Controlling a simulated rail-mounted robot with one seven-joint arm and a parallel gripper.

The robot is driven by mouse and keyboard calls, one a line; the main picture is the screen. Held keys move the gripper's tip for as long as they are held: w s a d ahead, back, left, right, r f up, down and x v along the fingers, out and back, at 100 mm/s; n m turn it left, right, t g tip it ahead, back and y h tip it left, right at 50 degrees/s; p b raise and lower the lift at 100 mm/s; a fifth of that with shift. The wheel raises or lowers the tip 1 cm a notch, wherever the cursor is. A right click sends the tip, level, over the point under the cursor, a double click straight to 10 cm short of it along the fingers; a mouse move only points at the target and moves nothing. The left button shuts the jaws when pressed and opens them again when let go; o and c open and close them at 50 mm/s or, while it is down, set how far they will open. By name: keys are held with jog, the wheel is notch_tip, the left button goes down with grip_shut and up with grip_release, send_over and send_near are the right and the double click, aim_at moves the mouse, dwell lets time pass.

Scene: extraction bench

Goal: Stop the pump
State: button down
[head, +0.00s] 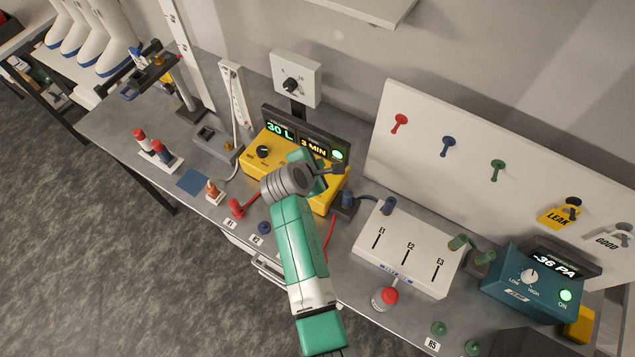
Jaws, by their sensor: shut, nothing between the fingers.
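The yellow box (262,151), which looks like the pump, stands at the middle of the bench. Its dark display reads "30 L" and "3 MIN" in lit characters. A round green lamp or button (337,154) glows at the display's right end. A black knob (263,152) sits on the box's left front. My gripper (338,169) is shut and empty over the right part of the box, just below the green button in the picture. Whether it touches the box or button I cannot tell. My arm hides part of the box's front.
A white panel (402,245) with three slots stands to the right. Beyond it is a teal box (520,287) reading "-36 PA" with a lit "ON" button. A white pegboard (480,140) rises behind.

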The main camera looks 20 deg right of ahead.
jog(key=shift+f, duration=0.15)
notch_tip(320, 180, down, 8)
jog(key=b, duration=0.8)
jog(key=shift+f, duration=0.25)
jog(key=shift+f, duration=0.1)
dwell(1.2)
jog(key=shift+f, duration=0.3)
jog(key=shift+f+b, duration=0.4)
dwell(0.5)
dwell(0.3)
jog(key=shift+r+p, duration=0.85)
jog(key=shift+p, duration=0.1)
